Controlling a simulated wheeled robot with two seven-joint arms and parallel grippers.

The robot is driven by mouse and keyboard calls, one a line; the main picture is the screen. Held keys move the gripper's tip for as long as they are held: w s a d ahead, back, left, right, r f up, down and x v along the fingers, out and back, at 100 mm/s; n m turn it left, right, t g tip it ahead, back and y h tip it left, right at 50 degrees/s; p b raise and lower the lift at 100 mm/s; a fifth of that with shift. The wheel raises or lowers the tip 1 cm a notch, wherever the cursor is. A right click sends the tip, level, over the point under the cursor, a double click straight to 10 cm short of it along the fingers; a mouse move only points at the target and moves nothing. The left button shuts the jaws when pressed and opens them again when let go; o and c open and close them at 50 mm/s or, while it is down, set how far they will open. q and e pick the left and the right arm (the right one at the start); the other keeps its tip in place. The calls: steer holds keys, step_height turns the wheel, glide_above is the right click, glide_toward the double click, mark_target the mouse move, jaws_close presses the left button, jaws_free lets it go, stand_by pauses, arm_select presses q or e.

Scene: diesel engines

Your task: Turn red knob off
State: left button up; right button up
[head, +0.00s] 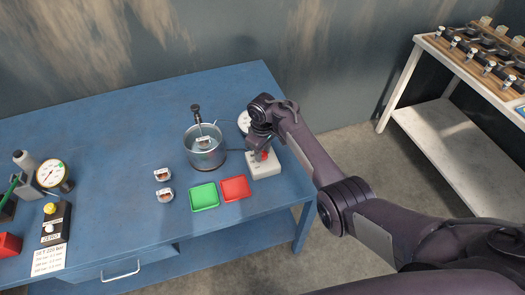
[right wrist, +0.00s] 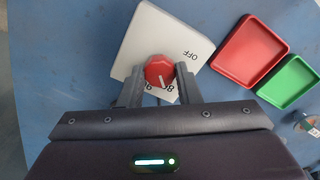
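The red knob (right wrist: 160,70) sits on a white control box (right wrist: 150,35) with printed numbers and an OFF mark. The knob's white pointer line faces the numbers near my palm, away from OFF, which is to the right in the right wrist view. My right gripper (right wrist: 160,68) has one finger on each side of the knob, and the knob fills the gap between the fingertips. In the head view the white box (head: 266,172) stands near the table's right end, with my right gripper (head: 262,150) over it, partly hiding the knob. My left gripper is not in view.
A metal pot (head: 205,158) stands left of the box on the blue table (head: 120,150). A red tray (head: 236,188) and a green tray (head: 204,197) lie in front. Two small parts (head: 164,184), a gauge (head: 51,174) and a button box (head: 56,222) are farther left.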

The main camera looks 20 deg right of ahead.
steer(key=shift+c, duration=0.9)
steer(key=shift+n, duration=0.3)
steer(key=n+p, duration=0.1)
steer(key=n, duration=0.1)
steer(key=shift+r+n, duration=0.1)
steer(key=shift+n, duration=0.3)
steer(key=n+p, duration=0.1)
steer(key=n, duration=0.3)
steer(key=n+b, duration=0.1)
steer(key=n, duration=0.4)
steer(key=n+b, duration=0.2)
steer(key=n, duration=0.3)
steer(key=shift+n, duration=0.4)
